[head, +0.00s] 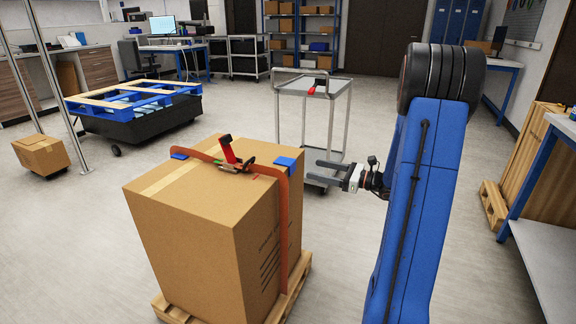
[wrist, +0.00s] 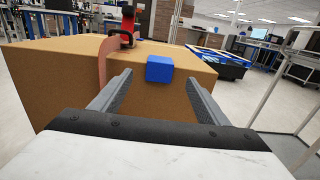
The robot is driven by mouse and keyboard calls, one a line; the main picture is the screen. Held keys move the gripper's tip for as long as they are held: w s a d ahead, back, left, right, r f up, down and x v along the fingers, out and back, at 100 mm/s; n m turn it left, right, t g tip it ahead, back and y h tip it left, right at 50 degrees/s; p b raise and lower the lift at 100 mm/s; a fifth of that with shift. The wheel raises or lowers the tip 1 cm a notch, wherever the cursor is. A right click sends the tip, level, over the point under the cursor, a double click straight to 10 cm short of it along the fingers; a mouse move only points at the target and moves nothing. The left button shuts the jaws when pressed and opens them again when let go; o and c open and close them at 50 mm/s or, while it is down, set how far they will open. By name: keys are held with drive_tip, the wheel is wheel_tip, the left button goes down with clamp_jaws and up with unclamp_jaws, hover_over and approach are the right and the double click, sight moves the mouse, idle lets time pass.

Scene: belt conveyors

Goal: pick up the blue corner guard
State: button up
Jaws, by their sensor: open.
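A blue corner guard (head: 284,163) sits on the top edge of a large cardboard box (head: 195,240), on the side near my gripper (head: 316,172). In the wrist view the blue corner guard (wrist: 160,69) is ahead, framed between my two open fingers (wrist: 159,77), which appear short of it. My gripper is open and empty, to the right of the box in the head view. A second blue guard (head: 180,153) lies on the box's far left edge. An orange strap (head: 284,220) with a red ratchet (head: 230,150) runs over the box, close beside the near guard.
The box stands on a wooden pallet (head: 292,301). A metal cart (head: 340,84) stands behind my gripper.

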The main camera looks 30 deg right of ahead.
sight(293, 163)
drive_tip(key=shift+x, duration=3.9)
drive_tip(key=shift+d+r, duration=0.1)
drive_tip(key=shift+r, duration=0.05)
drive_tip(key=shift+c, duration=0.6)
drive_tip(key=c, duration=1)
